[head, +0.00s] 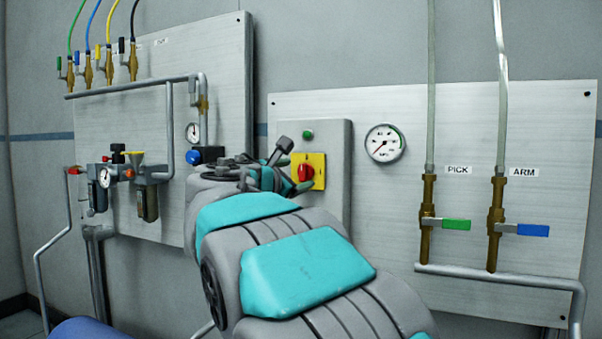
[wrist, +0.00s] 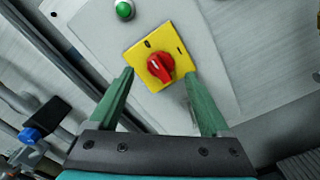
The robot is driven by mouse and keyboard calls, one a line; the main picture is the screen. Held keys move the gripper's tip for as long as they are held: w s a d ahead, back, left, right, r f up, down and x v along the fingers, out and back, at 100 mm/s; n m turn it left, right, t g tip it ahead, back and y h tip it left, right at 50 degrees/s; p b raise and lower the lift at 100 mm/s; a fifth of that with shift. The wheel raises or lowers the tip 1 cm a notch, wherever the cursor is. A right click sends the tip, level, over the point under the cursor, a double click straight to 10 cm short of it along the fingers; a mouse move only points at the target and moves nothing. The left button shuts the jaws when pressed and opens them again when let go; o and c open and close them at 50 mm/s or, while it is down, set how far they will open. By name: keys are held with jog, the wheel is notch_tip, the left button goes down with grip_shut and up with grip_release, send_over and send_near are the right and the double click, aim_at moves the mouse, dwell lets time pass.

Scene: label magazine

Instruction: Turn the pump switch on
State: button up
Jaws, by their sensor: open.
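The pump switch is a red rotary knob (head: 305,172) on a yellow square plate (head: 319,161), mounted on a grey box (head: 335,140) on the wall panel. In the wrist view the red knob (wrist: 161,67) lies ahead of and between the two green fingers, with the yellow plate (wrist: 178,42) around it. My gripper (wrist: 158,80) is open, its fingertips spread to either side of the plate's lower part, with nothing between them. I cannot tell whether the fingertips touch the plate. In the head view my gripper (head: 290,165) is just left of the knob and partly covers the plate's left side.
A green round button or lamp (head: 308,135) sits above the switch. A gauge (head: 385,143) is to the right. Further right are the PICK valve (head: 455,224) with a green handle and the ARM valve (head: 532,230) with a blue handle. Pipes and regulators (head: 150,200) are left.

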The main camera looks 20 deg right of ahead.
aim_at(302, 172)
jog(key=shift+x, duration=1.8)
grip_shut()
